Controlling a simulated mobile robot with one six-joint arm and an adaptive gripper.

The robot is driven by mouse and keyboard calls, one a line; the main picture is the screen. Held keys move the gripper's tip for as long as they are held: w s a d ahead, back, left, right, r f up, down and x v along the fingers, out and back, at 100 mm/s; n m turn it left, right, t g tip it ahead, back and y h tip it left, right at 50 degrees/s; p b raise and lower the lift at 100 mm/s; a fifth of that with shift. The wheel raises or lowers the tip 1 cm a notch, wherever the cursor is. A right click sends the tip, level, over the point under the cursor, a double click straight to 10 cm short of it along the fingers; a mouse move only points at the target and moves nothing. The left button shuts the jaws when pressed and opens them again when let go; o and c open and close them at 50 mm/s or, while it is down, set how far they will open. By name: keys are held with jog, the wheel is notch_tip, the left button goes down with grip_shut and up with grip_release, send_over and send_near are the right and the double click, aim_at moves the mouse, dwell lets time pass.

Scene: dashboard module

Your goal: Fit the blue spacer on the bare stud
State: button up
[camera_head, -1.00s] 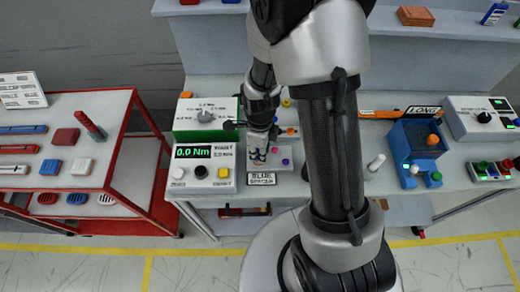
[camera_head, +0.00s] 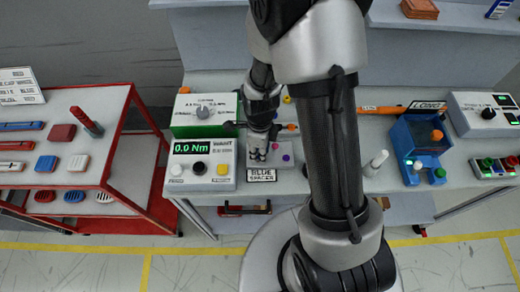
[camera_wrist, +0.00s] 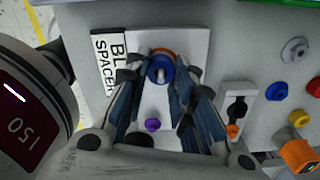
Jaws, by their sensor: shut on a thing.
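The blue spacer (camera_wrist: 159,70) is a round blue ring between the fingertips in the wrist view. My gripper (camera_wrist: 157,82) is shut on it, one finger on each side. A pale pin shows in the ring's middle. The spacer is over a light plate (camera_wrist: 187,45), with an orange round part (camera_wrist: 163,51) just behind it; whether it touches the plate is unclear. A purple knob (camera_wrist: 152,125) is on the same plate, between the fingers and nearer the wrist. In the head view my gripper (camera_head: 257,158) points down over the plate (camera_head: 291,172) and mostly hides the spacer.
A BLUE SPACER label (camera_head: 262,176) is at the plate's front edge. A torque readout box (camera_head: 202,165) showing 0.0 Nm stands just left. A white peg (camera_head: 376,160) and a blue fixture (camera_head: 417,148) are to the right. A red-framed cart (camera_head: 75,150) is at far left.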

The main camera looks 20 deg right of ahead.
jog(key=o, duration=0.8)
notch_tip(320, 180, up, 12)
dwell(0.3)
dwell(0.5)
